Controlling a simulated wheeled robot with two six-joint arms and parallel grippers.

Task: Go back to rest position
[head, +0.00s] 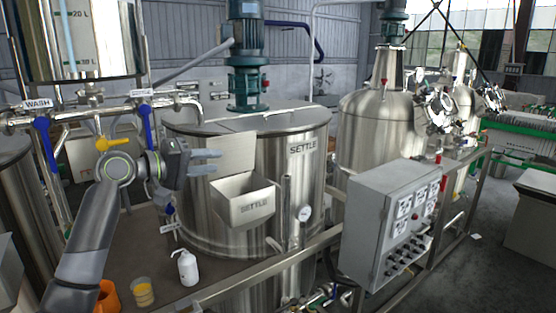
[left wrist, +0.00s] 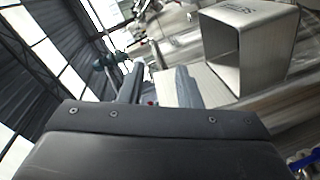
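My left gripper (head: 214,162) is raised at the left of the head view, in front of the steel SETTLE tank (head: 300,185). Its two fingers point right and stand apart, with nothing between them. The fingers also show apart in the left wrist view (left wrist: 157,88). The open SETTLE box (head: 243,209) on the tank's front is to the right of and below the fingers. This box also shows at the upper right of the left wrist view (left wrist: 218,50). My right gripper is not in view.
A blue-handled WASH valve (head: 45,140) and a yellow valve handle (head: 106,143) are close to my left arm. A white bottle (head: 187,267), a beaker (head: 144,292) and an orange object (head: 107,297) stand below. A grey control box (head: 365,215) is at the right.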

